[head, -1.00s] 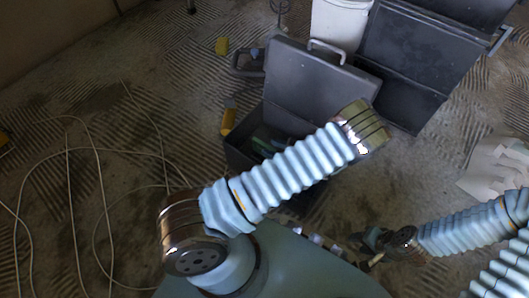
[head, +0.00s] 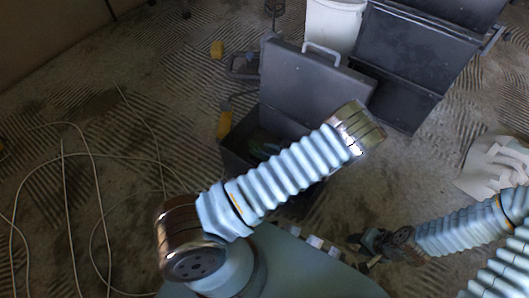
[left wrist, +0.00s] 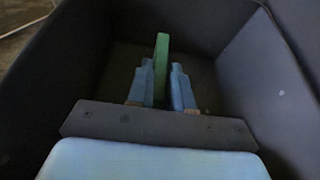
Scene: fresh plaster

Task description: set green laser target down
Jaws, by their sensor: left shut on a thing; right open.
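The green laser target (left wrist: 161,62) shows in the left wrist view as a narrow upright green piece. My left gripper (left wrist: 161,88) is shut on it, with one blue finger on each side. Both are inside a dark grey open toolbox (left wrist: 65,75), between its walls. Whether the target touches the box floor I cannot tell. In the head view the toolbox (head: 237,142) stands open, and my left arm crosses in front of it. The left gripper is mostly hidden and dim there. My right gripper (head: 365,256) is open and empty low at the right, above the floor.
The toolbox's raised lid (head: 305,88) stands behind it. A white bucket (head: 334,25) and a larger dark case (head: 412,55) are behind to the right. Loose cable (head: 90,165) covers the left floor. Pale crumpled sheets (head: 492,165) lie right.

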